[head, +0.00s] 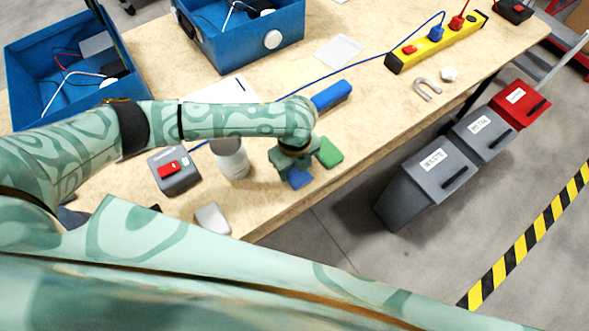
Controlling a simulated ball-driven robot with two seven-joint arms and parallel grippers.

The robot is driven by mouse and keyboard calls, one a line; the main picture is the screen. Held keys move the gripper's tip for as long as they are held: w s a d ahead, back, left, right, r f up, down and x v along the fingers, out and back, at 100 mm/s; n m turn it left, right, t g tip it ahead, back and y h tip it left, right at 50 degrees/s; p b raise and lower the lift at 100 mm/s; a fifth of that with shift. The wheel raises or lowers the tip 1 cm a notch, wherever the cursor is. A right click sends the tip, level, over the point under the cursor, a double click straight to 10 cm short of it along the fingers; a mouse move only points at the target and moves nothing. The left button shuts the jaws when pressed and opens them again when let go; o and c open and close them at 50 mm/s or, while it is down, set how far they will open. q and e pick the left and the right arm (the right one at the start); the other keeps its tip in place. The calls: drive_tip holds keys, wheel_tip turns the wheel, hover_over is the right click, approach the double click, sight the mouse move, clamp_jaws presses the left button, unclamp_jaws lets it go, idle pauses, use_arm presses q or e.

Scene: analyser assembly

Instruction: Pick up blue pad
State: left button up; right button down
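The blue pad (299,178) is a small blue piece near the table's front edge in the head view. My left gripper (295,166) points down right over it and hides part of it. I cannot tell whether the fingers touch or hold the pad, as they are hidden by the wrist. A green pad (330,152) lies just right of the gripper. My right gripper is out of view.
A white-and-grey cylinder (232,160) and a grey box with a red switch (174,171) stand left of the gripper. A blue block-like object (331,96) lies behind it. Blue bins (240,38) stand at the back. Labelled waste bins (430,182) stand beyond the table edge.

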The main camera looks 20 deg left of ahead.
sight(293, 170)
use_arm(q)
drive_tip(key=shift+r+p, duration=0.35)
drive_tip(key=shift+r, duration=0.3)
drive_tip(key=r+p, duration=0.2)
drive_tip(key=r, duration=0.1)
drive_tip(key=shift+s+a, duration=0.1)
drive_tip(key=shift+s, duration=0.1)
drive_tip(key=s+a+r+p, duration=0.2)
drive_tip(key=s+r+p, duration=0.1)
drive_tip(key=s, duration=0.3)
drive_tip(key=s+a+r+p, duration=0.2)
drive_tip(key=s+r+p, duration=0.1)
drive_tip(key=s+r, duration=0.2)
drive_tip(key=shift+s+r, duration=0.35)
drive_tip(key=shift+s, duration=0.65)
drive_tip(key=shift+o, duration=0.4)
